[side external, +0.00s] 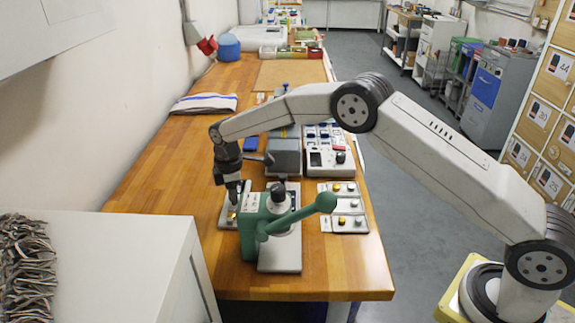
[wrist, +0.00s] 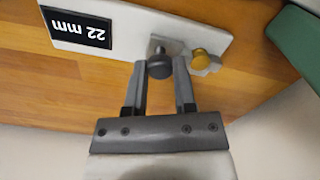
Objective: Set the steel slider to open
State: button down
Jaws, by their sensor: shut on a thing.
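The steel slider (wrist: 160,67) shows in the wrist view as a grey, round-headed knob on a pale plate (wrist: 128,28). A brass-coloured knob (wrist: 201,59) sits just to its right on the same plate. My gripper (wrist: 159,66) has one finger on each side of the grey knob and is shut on it. In the side external view my gripper (side external: 233,203) points down at the plate, left of the green press. There the fingers and the press hide most of the plate and the slider. No open or closed marking is readable on it.
A grey device (side external: 322,160) stands behind. Wooden tabletop (side external: 165,165) is clear to the left.

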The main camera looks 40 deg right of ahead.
dwell(0.9)
jog(key=shift+w+d, duration=0.95)
jog(key=shift+c, duration=2)
grip_release()
jog(key=shift+d, duration=0.1)
jog(key=shift+r, duration=0.2)
notch_tip(320, 180, up, 8)
jog(key=shift+f, duration=0.25)
jog(key=shift+s, duration=0.1)
